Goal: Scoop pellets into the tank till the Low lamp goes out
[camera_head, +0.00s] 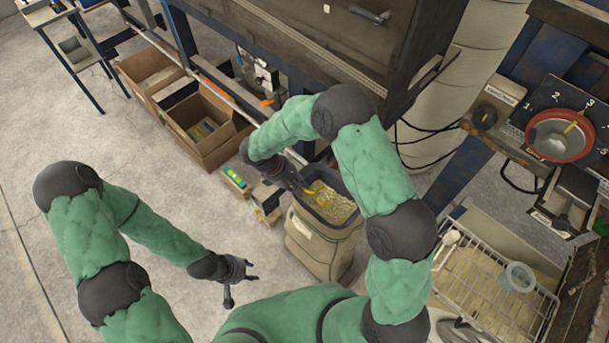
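An open sack (318,246) stands on the floor at centre, with a dark-rimmed bin of tan pellets (338,209) at its top. A yellow scoop (311,194) shows at the pellets. My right gripper (300,186) reaches over the bin's left edge, by the scoop; its fingers are too small and dark to tell whether they grip it. My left gripper (254,271) is open and empty, low over the floor left of the sack. I cannot make out a lit Low lamp.
Cardboard boxes (203,122) stand at upper left below a large machine (330,40). A wire basket (491,290) with a clear cup (516,277) is at lower right. A small green-topped box (235,180) lies left of the sack. The left floor is clear.

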